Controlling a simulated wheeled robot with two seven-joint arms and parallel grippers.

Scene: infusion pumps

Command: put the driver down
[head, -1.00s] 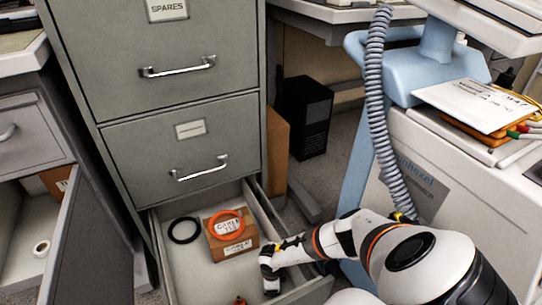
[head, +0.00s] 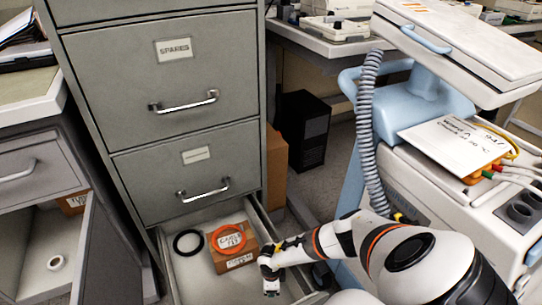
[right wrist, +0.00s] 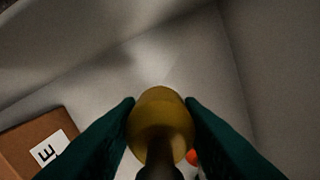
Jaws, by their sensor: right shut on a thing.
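My right gripper (right wrist: 160,120) is shut on the driver (right wrist: 160,112), with one dark green finger on each side of its yellow, rounded handle. The rest of the driver runs toward the bottom edge of the right wrist view and is dark there. In the head view my right gripper (head: 270,278) is over the right part of the open bottom drawer (head: 190,268); the driver cannot be made out there. In the right wrist view the pale drawer floor and walls lie beyond the driver. My left gripper is not in view.
In the drawer are a cardboard box (head: 232,258) with an orange ring (head: 228,240) on it and a black ring (head: 187,243). A small orange thing (right wrist: 193,157) shows beside the driver. A cart (head: 455,195) with a grey hose stands at the right.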

